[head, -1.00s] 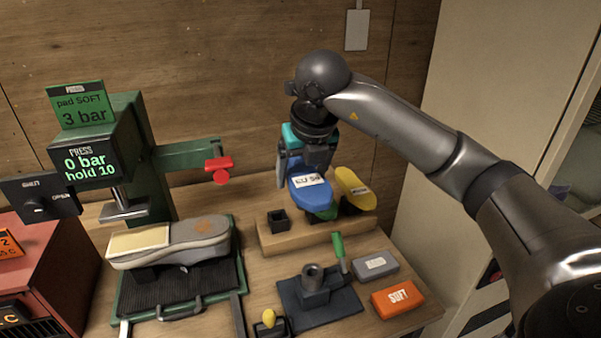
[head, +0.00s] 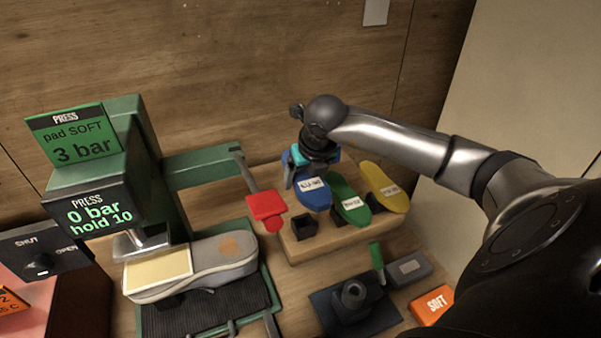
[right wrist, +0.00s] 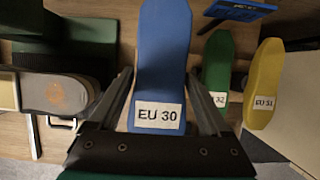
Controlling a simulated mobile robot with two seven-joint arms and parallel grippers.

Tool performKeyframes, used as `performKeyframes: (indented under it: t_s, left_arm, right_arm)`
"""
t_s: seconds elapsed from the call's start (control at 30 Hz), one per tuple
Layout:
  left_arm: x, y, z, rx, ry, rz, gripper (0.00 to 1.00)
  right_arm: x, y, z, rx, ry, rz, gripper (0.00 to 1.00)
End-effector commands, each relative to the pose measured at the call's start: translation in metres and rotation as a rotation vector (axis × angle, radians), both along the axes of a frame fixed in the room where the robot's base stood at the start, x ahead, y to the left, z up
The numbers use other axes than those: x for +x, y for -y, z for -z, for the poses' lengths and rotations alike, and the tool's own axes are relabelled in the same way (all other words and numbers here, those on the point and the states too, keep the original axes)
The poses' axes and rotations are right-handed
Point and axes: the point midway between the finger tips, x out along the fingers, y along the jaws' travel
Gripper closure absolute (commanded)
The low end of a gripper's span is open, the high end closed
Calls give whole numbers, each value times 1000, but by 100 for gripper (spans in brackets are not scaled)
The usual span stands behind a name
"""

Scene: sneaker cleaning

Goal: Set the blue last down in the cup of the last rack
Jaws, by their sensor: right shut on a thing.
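The blue last (head: 313,194) with a white label is held by my right gripper (head: 312,165) above the left part of the wooden last rack (head: 330,240). In the right wrist view the blue last (right wrist: 162,60), labelled EU 30, lies between the two fingers of my right gripper (right wrist: 166,100). An empty dark square cup (head: 303,225) shows on the rack just below and left of the last's tip. The last appears raised over the rack; its lower end is partly hidden. My left gripper is out of view.
A green last (head: 349,200) and a yellow last (head: 385,186) stand on the rack close to the right. The press's red handle (head: 266,206) is near the rack's left end. A grey sneaker (head: 205,268) lies under the press. A dark stand (head: 352,295) sits in front.

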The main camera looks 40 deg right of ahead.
Motion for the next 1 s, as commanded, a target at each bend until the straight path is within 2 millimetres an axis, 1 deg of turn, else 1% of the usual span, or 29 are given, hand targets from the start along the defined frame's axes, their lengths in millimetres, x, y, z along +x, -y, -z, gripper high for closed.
performKeyframes:
  t_s: [0.2,0.37,0.57,0.8,1.0]
  left_arm:
    - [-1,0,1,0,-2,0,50]
    - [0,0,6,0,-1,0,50]
    - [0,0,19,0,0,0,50]
    - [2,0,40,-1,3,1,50]
    - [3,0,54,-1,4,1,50]
  right_arm:
    - [1,0,-1,0,4,0,68]
    - [1,0,-1,-2,5,-1,68]
    - [1,0,14,-1,3,0,68]
    - [1,0,38,-1,3,0,68]
    - [1,0,53,-2,3,0,68]
